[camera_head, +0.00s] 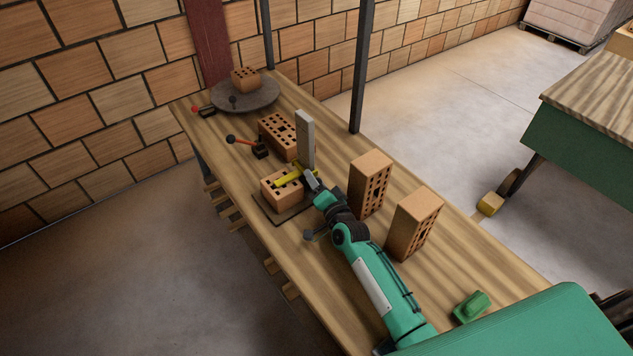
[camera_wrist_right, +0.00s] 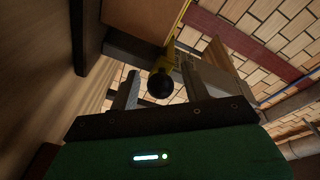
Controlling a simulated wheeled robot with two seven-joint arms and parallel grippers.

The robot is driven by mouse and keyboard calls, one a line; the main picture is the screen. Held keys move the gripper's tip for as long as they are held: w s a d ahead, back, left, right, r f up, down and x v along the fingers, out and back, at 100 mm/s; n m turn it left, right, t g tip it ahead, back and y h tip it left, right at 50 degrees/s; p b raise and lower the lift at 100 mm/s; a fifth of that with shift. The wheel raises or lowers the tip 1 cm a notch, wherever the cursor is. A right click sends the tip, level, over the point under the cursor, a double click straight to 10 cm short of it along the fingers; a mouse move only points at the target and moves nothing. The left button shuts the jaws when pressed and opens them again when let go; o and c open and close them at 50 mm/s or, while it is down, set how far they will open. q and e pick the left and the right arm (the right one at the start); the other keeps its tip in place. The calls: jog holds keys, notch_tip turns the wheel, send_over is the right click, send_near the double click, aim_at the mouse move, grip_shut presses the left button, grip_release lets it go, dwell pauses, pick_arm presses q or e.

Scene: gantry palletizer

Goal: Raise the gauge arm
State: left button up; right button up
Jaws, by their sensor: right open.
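The yellow gauge arm (camera_head: 288,180) lies low across the top of a brick (camera_head: 274,196) and runs to the grey upright post (camera_head: 305,138). In the right wrist view the yellow arm (camera_wrist_right: 168,55) ends in a black ball knob (camera_wrist_right: 160,85). My right gripper (camera_head: 309,178) is at the near end of the gauge arm, beside the brick. Its open fingers stand on either side of the knob in the wrist view; I cannot tell whether they touch it. The gripper hides part of the arm's end in the head view. My left gripper is not in view.
The brick sits on a dark plate (camera_head: 262,205). Two upright bricks (camera_head: 372,180) (camera_head: 416,221) stand close to the right of my arm. A red-handled clamp (camera_head: 245,142), another brick (camera_head: 275,133) and a round turntable (camera_head: 262,97) are farther back. A green object (camera_head: 471,306) lies near the front.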

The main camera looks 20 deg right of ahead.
aim_at(311, 128)
jog(key=c, duration=1)
grip_shut()
notch_tip(311, 128, up, 16)
jog(key=p, duration=1.3)
jog(key=shift+r, duration=0.25)
jog(key=o, duration=1)
grip_release()
